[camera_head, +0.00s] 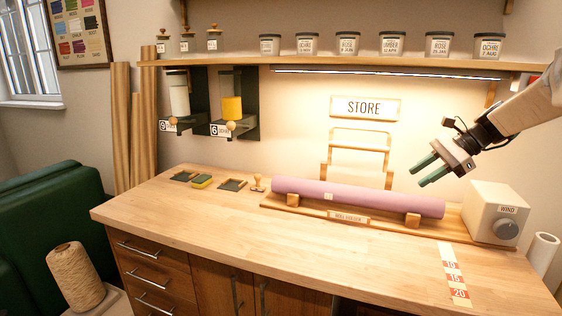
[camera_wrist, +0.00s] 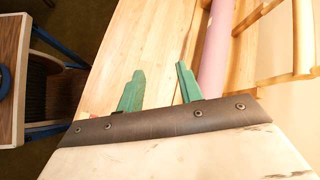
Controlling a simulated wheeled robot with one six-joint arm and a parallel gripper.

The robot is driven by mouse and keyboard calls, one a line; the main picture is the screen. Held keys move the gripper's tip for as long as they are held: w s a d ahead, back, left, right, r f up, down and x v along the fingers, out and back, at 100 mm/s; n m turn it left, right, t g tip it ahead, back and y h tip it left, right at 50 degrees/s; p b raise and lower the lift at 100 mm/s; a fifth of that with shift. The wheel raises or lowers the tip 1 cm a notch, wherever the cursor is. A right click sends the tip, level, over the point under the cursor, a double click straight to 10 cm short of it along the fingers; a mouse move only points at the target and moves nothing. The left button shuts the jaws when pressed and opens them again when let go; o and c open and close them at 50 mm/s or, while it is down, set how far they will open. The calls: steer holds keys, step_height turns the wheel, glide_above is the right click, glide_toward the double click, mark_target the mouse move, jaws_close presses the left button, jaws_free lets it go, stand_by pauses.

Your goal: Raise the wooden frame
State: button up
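The wooden frame (camera_head: 361,131) is a light wood frame with crossbars. It stands upright against the wall behind the pink roll (camera_head: 360,197), below the STORE sign, with its lower part hidden by the roll. In the wrist view, pale wooden bars that look like this frame (camera_wrist: 302,38) show at the upper right. My gripper (camera_head: 416,177) has green fingers, open and empty. It hangs in the air to the right of the frame, above the roll's right end. In the wrist view the open fingers (camera_wrist: 158,69) point towards the bench, apart from the roll.
The roll lies across wooden cradles on a base board (camera_head: 283,206). The WIND box (camera_head: 492,212) stands at its right end. A shelf with jars (camera_head: 347,45) runs above. Small pads and a stamp (camera_head: 257,184) lie at the left. The bench front (camera_head: 260,240) is clear.

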steer(key=s+a+f+n+h, duration=0.1)
steer(key=s+a+n+h, duration=0.2)
steer(key=s, duration=1)
steer(key=s+a+f+n+h, duration=0.1)
steer(key=s+a+n+h, duration=0.2)
steer(key=s+n, duration=0.4)
steer(key=s+a+f+n+h, duration=0.1)
steer(key=s+a+n+h, duration=0.2)
steer(key=s, duration=1.6)
steer(key=a+n, duration=0.1)
steer(key=n, duration=0.2)
steer(key=shift+s+a+f, duration=0.2)
steer(key=shift+s+f, duration=0.05)
steer(key=shift+f, duration=0.15)
